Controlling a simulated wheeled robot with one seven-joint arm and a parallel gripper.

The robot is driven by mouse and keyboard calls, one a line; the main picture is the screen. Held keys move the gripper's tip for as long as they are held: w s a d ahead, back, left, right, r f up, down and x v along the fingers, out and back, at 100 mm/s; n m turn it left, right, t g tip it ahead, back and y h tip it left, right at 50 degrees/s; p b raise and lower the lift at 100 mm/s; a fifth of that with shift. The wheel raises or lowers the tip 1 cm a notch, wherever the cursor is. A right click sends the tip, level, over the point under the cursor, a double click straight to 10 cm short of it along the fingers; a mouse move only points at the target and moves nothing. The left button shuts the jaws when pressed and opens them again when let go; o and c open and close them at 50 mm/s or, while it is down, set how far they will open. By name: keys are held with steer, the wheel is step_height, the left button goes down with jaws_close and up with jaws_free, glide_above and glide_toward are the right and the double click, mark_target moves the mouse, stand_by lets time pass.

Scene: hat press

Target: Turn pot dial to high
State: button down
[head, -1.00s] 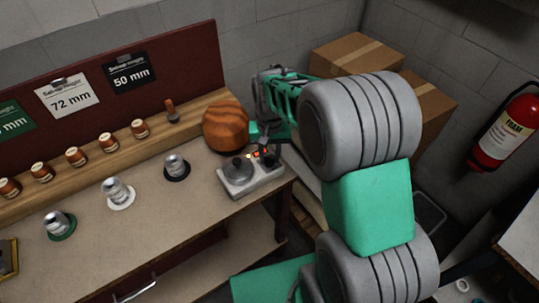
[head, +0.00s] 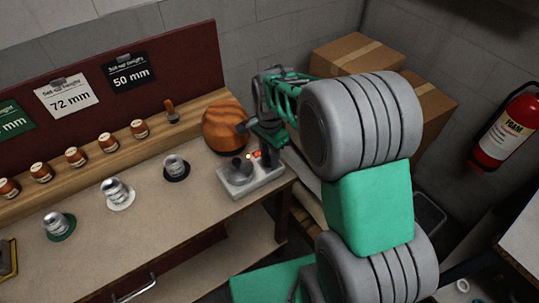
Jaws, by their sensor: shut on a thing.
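The pot (head: 236,172) is a round metal vessel with a dark knob on its lid, set in a light grey unit (head: 245,188) at the table's right end. Small orange and red lights (head: 256,155) glow on the unit's back right part.
A wooden hat block (head: 222,128) stands close behind the unit and left of my gripper. Several silver pieces stand on coloured discs to the left, the nearest on a black disc (head: 177,174). Cardboard boxes (head: 357,55) are at the back right.

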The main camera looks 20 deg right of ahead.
mark_target(269, 158)
steer(key=shift+m, duration=0.7)
steer(key=c, duration=1)
jaws_free()
steer(key=shift+c, duration=0.2)
step_height(269, 158, up, 8)
steer(key=shift+f+b, duration=0.1)
steer(key=shift+b, duration=0.25)
